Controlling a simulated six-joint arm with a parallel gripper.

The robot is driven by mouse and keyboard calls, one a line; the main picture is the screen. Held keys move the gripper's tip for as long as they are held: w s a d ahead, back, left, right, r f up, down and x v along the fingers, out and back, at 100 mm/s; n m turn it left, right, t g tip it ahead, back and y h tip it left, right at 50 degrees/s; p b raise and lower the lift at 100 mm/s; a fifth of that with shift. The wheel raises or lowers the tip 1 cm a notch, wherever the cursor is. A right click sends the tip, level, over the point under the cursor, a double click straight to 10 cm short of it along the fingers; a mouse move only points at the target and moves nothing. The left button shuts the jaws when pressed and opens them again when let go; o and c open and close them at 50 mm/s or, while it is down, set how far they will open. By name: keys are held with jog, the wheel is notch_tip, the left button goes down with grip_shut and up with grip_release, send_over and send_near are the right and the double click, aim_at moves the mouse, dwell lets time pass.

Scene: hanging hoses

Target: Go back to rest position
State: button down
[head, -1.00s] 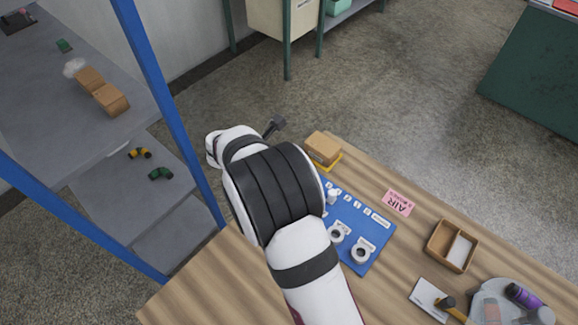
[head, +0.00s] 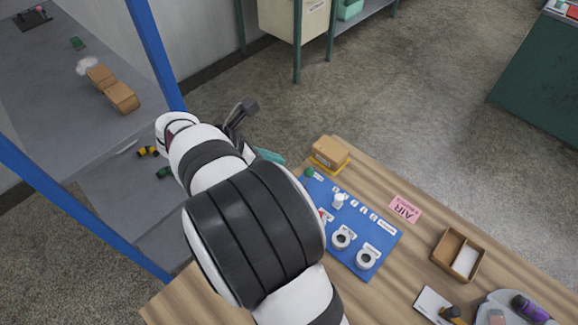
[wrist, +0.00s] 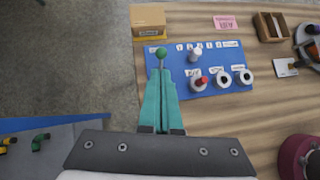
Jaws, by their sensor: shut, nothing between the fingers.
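My gripper (wrist: 161,95) has teal fingers pressed together with nothing between them, and it points toward the far side of the bench. In the head view only part of the teal fingers (head: 268,155) shows beside my white and black arm, left of the blue board. A green ball-shaped knob (wrist: 161,53) appears just past the fingertips in the wrist view. In the head view the green knob (head: 309,172) sits at the board's far left corner, apart from the fingers. The blue board (head: 372,250) carries white ring fittings, a white peg and a red-topped fitting. No hanging hose is clearly visible.
A cardboard box (head: 330,152) stands beyond the board on the wooden bench (head: 300,190). A pink AIR sign (head: 405,208), a brown tray (head: 440,262) and a grey tray with tools lie right. A blue-posted shelf (head: 150,50) stands close left of my arm.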

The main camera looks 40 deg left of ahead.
jog(key=w+d+r+m+g+h, duration=0.1)
jog(key=d+r+m+g, duration=0.25)
jog(key=d+m, duration=0.65)
jog(key=w+d+r+m+g+h, duration=0.15)
jog(key=d+r+m, duration=0.35)
jog(key=d, duration=1)
jog(key=s+d+f+m+g+y, duration=0.1)
jog(key=s+d+m+y, duration=0.2)
jog(key=m, duration=0.9)
jog(key=s+d+f+m+g+y, duration=0.2)
jog(key=s+d+m+y, duration=0.1)
jog(key=s+d+m, duration=0.6)
jog(key=s+m, duration=0.3)
jog(key=shift+d, duration=0.35)
jog(key=shift+w, duration=0.1)
